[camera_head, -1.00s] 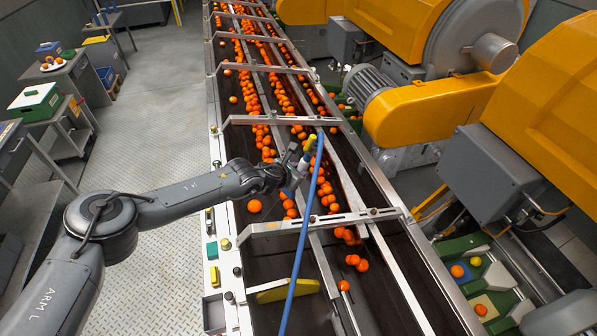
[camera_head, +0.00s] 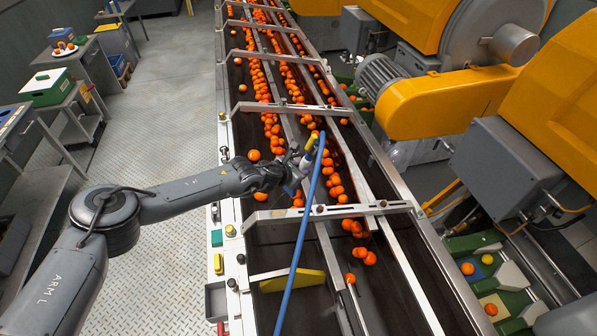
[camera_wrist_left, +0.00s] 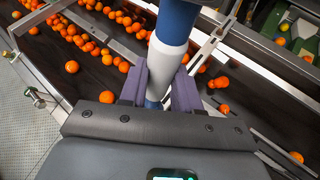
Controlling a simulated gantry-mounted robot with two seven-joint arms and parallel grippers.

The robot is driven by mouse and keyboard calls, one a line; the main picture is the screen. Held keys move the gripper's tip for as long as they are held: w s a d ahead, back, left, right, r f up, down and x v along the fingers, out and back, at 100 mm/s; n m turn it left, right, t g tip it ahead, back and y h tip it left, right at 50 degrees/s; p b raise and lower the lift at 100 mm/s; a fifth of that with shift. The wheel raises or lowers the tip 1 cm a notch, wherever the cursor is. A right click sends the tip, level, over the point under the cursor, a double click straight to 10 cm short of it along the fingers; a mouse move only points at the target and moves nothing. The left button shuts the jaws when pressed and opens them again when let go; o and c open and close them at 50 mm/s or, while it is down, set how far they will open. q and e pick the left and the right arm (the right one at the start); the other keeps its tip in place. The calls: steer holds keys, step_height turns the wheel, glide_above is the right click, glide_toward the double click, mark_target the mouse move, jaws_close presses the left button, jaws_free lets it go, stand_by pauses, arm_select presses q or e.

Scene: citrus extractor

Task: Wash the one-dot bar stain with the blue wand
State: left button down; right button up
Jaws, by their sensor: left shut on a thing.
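My left gripper (camera_head: 287,180) is shut on the white grip of the blue wand (camera_head: 305,163), and its dark fingers close on both sides of that grip (camera_wrist_left: 168,60) in the left wrist view. The wand has a yellow end piece (camera_head: 312,141), and a blue hose (camera_head: 303,235) runs from it down across the belt. The wand is above the conveyor, just beyond the nearest metal cross bar (camera_head: 335,211). I cannot make out a stain or a single-dot mark on any bar. My right gripper is not in view.
Oranges (camera_head: 270,120) lie along the dark conveyor belt (camera_head: 290,240), with several metal bars crossing above it. Yellow machines (camera_head: 440,103) stand on the right. Tables with boxes (camera_head: 45,88) stand at the left, and the floor between is clear.

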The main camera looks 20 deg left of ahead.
arm_select(q)
steer(key=shift+d, duration=0.2)
steer(key=shift+w+d+f+b, duration=0.2)
steer(key=shift+w+d+b, duration=0.05)
steer(key=shift+d+b, duration=0.45)
steer(key=shift+r, duration=0.15)
